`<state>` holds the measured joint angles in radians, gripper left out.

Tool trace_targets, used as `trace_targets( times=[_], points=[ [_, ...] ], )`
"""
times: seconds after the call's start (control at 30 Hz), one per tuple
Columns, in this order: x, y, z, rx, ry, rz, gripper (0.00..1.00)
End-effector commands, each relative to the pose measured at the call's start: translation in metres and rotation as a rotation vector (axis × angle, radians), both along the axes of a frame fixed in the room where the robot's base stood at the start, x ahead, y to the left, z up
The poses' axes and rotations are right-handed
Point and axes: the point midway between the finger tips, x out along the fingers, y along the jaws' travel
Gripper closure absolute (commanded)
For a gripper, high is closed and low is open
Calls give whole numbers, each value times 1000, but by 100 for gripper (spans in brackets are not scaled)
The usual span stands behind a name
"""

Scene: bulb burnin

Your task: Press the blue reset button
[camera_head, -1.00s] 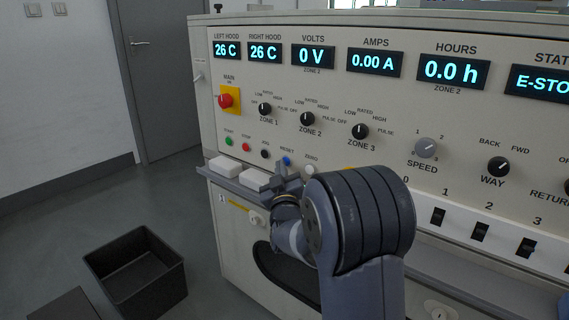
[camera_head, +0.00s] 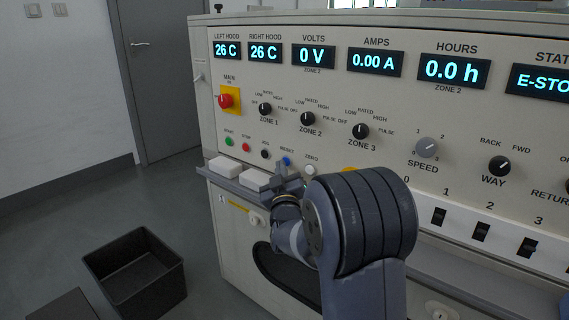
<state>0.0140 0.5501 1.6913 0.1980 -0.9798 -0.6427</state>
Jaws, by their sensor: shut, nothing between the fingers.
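The blue reset button (camera_head: 287,161) sits on the console's front panel, under the RESET label, between the black JOG button (camera_head: 265,154) and the white ZERO button (camera_head: 311,170). My gripper (camera_head: 283,168) is shut and empty. Its tip is right by the lower left of the blue button, and I cannot tell whether it touches it. My arm's large wrist joint covers the panel to the lower right. The status display (camera_head: 543,84) shows text beginning E-STO, cut off by the picture edge.
Green (camera_head: 229,141) and red (camera_head: 246,147) buttons lie to the left. The red main knob (camera_head: 226,101) is above them. A narrow ledge with white blocks (camera_head: 257,179) juts out below the buttons. An open black bin (camera_head: 134,272) stands on the floor at left.

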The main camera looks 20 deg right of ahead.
Motion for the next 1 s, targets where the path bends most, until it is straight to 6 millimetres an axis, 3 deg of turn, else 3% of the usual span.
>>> trace_targets(
  times=[0.53, 1.0],
  points=[
    [-8, 6, 4, -2, -8, -5, 100],
    [-33, 42, 2, 0, -6, -1, 100]
  ],
)
